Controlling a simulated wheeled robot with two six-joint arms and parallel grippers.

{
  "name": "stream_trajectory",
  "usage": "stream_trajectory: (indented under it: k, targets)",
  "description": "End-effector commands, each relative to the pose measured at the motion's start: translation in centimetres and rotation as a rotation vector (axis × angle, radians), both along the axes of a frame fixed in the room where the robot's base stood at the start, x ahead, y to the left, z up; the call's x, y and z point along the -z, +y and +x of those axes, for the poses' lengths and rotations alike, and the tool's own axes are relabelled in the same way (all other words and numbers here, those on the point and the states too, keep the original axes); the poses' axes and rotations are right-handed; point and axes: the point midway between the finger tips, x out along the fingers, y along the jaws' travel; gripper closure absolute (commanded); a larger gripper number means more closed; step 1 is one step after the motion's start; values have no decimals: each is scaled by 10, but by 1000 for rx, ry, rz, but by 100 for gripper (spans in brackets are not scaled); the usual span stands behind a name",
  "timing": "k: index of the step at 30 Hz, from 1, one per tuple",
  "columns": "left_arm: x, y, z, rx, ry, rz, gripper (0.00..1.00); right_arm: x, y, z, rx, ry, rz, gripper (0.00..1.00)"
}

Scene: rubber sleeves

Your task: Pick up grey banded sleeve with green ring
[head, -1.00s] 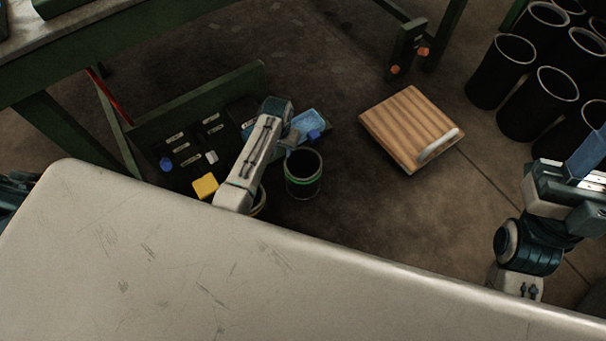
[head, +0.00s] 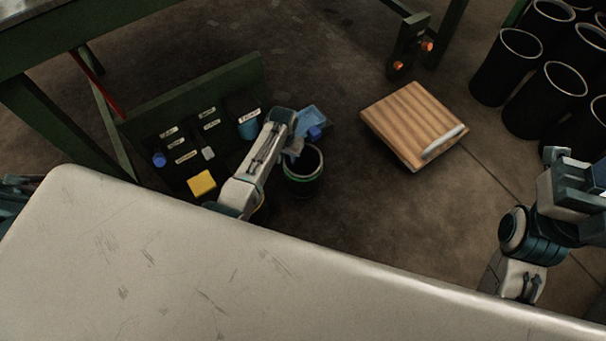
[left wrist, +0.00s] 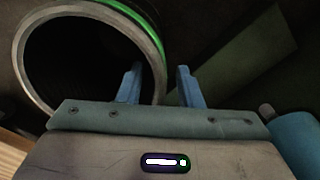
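The dark sleeve with a grey rim and a green ring (head: 303,183) stands upright on the floor, just right of my left forearm. In the left wrist view its round open mouth and green ring (left wrist: 150,27) fill the upper left. My left gripper (left wrist: 158,84) is open, at the sleeve's near rim. One blue finger shows over the mouth and the other outside the wall, with the rim between them. I cannot tell whether either finger touches it. My right gripper (head: 572,180) is at the far right, away from the sleeve; its fingers are unclear.
Another sleeve with a yellowish ring (head: 260,213) is partly hidden by my left arm. A labelled dark board (head: 178,172) with small parts and a blue cylinder (head: 248,130) lie left. A slatted wooden board (head: 410,122) and several black bins (head: 505,68) are right. Floor between is clear.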

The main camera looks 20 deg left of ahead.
Motion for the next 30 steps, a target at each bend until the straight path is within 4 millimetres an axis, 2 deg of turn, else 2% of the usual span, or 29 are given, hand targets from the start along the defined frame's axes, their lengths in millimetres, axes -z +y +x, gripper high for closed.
stream_trajectory:
  k: [1, 3, 11, 16, 30]
  targets:
    - [14, 0, -1, 0, 2, 0, 67, 9, 0, 0, 4, -4, 6, 64]
    - [21, 0, 0, 0, 1, 0, 67, 11, 0, 1, 10, -9, 11, 64]
    - [21, 0, 0, 0, -1, 0, 67, 7, 0, 0, 13, -15, 20, 64]
    - [21, 0, 0, 0, 0, 0, 100, 6, 0, 0, 12, -15, 21, 64]
    - [21, 0, 0, 0, 0, 0, 100, 7, 0, 0, 11, -12, 14, 64]
